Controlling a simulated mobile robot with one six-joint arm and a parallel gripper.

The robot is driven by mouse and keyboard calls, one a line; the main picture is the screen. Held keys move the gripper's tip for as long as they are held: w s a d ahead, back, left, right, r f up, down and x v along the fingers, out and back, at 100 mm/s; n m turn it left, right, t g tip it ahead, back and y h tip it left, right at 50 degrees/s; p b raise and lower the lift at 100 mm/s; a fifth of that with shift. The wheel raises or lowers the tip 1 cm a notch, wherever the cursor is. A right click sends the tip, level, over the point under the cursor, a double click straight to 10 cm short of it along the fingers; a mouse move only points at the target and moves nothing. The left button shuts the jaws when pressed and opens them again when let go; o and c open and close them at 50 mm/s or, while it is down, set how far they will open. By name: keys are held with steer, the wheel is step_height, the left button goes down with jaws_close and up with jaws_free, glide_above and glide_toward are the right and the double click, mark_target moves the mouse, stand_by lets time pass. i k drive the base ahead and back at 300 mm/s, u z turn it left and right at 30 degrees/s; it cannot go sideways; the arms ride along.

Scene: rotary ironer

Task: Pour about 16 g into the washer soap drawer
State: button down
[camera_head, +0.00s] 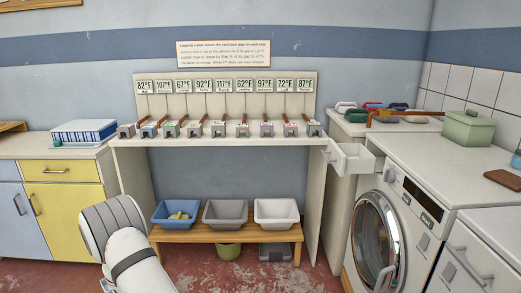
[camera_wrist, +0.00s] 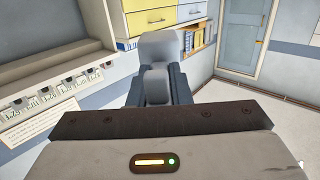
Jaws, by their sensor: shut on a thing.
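The soap drawer (camera_head: 350,159) is a white open box, pulled out at the upper left of the white front-loading washer (camera_head: 408,208) in the head view. The drawer's inside looks empty, though its bottom is hard to see. In the wrist view my gripper (camera_wrist: 158,88) has dark fingers shut on a light grey object (camera_wrist: 160,46) with a rounded end. What this object is, and whether it holds anything, I cannot tell. In the head view only my arm shows, at the lower left, well apart from the drawer; the fingers cannot be made out there.
A shelf (camera_head: 220,141) carries a row of small clamp-like parts below temperature tags (camera_head: 223,86). Blue (camera_head: 178,214), grey (camera_head: 225,215) and white (camera_head: 276,213) tubs stand on a wooden bench (camera_head: 225,235). A green box (camera_head: 468,130) sits on the washer. Red floor is open in front.

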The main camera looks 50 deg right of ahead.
mark_target(344, 158)
steer(key=u, duration=0.35)
steer(key=i, duration=0.15)
steer(key=z, duration=2.25)
steer(key=i, duration=0.85)
steer(key=u, duration=0.25)
steer(key=k, duration=0.6)
steer(key=z, duration=0.2)
